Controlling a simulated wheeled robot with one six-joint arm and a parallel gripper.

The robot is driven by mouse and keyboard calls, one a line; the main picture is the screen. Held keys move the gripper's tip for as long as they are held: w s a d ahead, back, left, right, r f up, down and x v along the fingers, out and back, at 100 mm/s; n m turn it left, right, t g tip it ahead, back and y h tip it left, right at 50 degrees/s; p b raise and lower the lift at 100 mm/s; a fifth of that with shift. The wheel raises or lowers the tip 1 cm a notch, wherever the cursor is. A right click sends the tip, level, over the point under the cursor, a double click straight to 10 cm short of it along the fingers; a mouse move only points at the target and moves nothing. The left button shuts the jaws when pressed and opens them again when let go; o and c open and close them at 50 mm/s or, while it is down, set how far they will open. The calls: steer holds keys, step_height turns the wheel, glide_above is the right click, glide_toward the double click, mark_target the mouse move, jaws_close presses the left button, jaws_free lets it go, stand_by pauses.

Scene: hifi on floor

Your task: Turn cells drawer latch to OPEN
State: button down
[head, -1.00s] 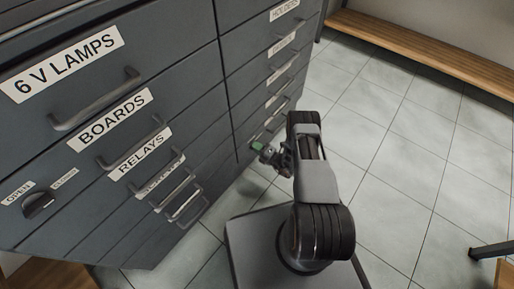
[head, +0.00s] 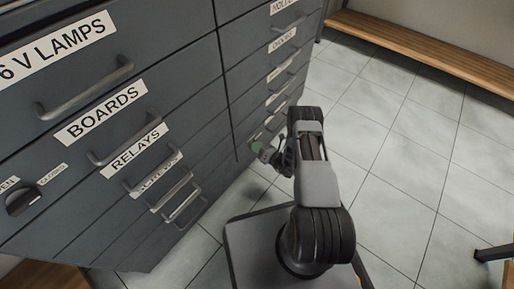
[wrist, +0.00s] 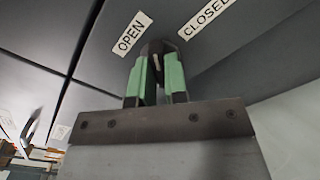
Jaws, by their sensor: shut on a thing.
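A dark latch knob (wrist: 154,47) with a pale mark shows in the wrist view, on a grey drawer front between an OPEN label (wrist: 131,34) on the left and a CLOSED label (wrist: 206,18) on the right. My gripper (wrist: 157,68), with green finger pads, is shut on this knob, one pad on each side. The pads hide part of it. In the head view my gripper (head: 264,153) is at the low part of the cabinet's right column, and the knob there is hidden. No CELLS label is readable.
The grey cabinet (head: 190,60) has several labelled drawers with bar handles. Another latch knob (head: 22,200) sits at the lower left, with its own labels. A wooden bench (head: 425,50) stands along the back wall.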

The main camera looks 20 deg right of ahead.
steer(key=shift+a+n+b, duration=0.15)
steer(key=shift+n+b, duration=0.5)
steer(key=shift+n, duration=3.45)
steer(key=c, duration=1.1)
jaws_free()
steer(key=shift+c, duration=0.2)
steer(key=shift+d, duration=0.2)
